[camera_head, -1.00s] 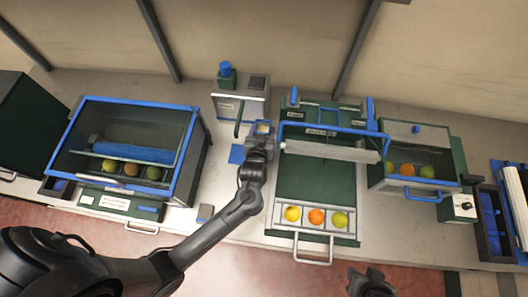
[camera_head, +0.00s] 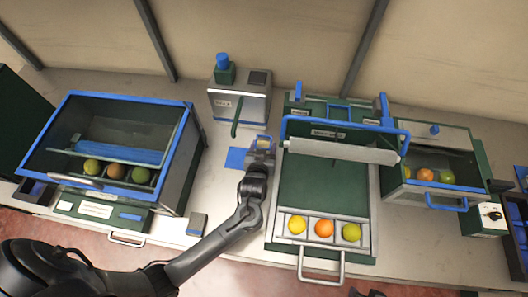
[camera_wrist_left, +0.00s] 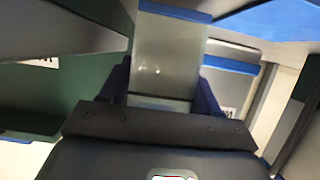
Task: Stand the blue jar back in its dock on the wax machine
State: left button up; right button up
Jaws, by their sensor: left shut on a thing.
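My left gripper (camera_head: 260,152) is shut on a small translucent jar with blue trim (camera_head: 264,142), in front of the wax machine and left of the roller unit. In the left wrist view the clear, blue-edged jar (camera_wrist_left: 168,60) sits between the two blue fingers of the gripper (camera_wrist_left: 162,98). The wax machine (camera_head: 228,104) is a grey box with a green lever at its front and a blue-capped green part on top. I cannot make out the dock clearly. My right gripper (camera_head: 368,293) barely shows at the bottom edge.
A blue mat (camera_head: 236,159) lies left of the held jar. A roller unit (camera_head: 322,185) with three fruits in its front tray is close on the right. A blue-framed glass case (camera_head: 188,150) stands left. A fruit bin (camera_head: 435,195) stands right.

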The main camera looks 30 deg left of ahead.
pick_arm(q)
jog(key=shift+f, duration=0.35)
jog(key=shift+r, duration=0.1)
pick_arm(e)
jog(key=shift+d+f, duration=0.1)
jog(key=shift+f, duration=0.25)
pick_arm(q)
jog(key=shift+f, duration=0.2)
jog(key=o, duration=1)
